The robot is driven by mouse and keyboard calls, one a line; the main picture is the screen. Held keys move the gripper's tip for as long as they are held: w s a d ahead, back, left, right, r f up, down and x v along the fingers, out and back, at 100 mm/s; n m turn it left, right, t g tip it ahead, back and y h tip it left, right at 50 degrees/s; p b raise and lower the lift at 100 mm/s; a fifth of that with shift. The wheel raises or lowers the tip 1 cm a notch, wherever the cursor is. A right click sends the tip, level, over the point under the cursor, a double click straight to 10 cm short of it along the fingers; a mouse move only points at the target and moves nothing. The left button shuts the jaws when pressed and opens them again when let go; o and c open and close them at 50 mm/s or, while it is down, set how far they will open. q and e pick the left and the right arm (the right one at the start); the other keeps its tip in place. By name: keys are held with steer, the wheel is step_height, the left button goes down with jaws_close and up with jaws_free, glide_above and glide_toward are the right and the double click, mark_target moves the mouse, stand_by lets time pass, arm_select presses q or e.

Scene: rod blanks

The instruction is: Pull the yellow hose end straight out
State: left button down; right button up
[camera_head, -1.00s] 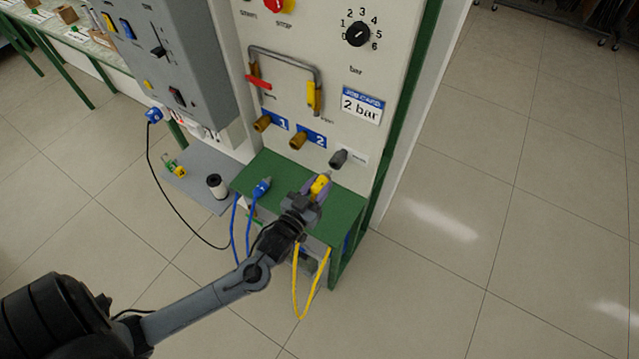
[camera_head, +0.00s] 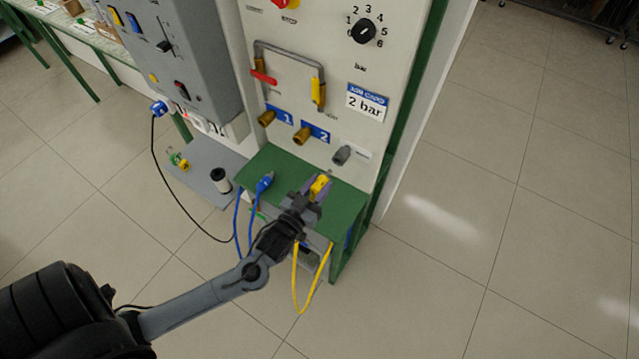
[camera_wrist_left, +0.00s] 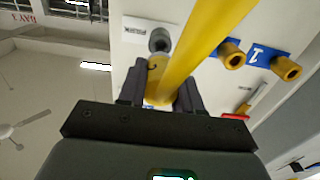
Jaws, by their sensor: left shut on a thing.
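The yellow hose end (camera_head: 321,185) is a short yellow fitting above the green shelf. My left gripper (camera_head: 313,188) is shut on it, with one finger on each side. In the left wrist view the fitting (camera_wrist_left: 157,82) sits between the fingertips (camera_wrist_left: 160,92). The grey port (camera_head: 341,155) on the white panel lies up and right of the fitting, with a visible gap between them in the head view. The wrist view shows the port (camera_wrist_left: 160,40) just beyond the fitting. The yellow hose (camera_head: 312,300) hangs in a loop below the shelf. My right gripper is not in view.
Brass ports 1 (camera_head: 266,118) and 2 (camera_head: 302,136) are on the panel left of the grey port. A blue hose end (camera_head: 265,182) stands on the green shelf (camera_head: 345,208). A small grey shelf (camera_head: 200,165) is to the left. Open floor lies to the right.

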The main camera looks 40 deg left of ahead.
mark_target(314, 193)
arm_select(q)
steer(key=shift+s+d+p, duration=0.15)
steer(key=shift+s+p, duration=0.2)
steer(key=shift+s, duration=0.45)
steer(key=shift+s+d+p, duration=0.1)
steer(key=shift+s+p, duration=0.25)
steer(key=shift+s, duration=0.4)
steer(key=shift+s+d+p, duration=0.2)
steer(key=shift+s+p, duration=0.2)
steer(key=shift+s, duration=0.7)
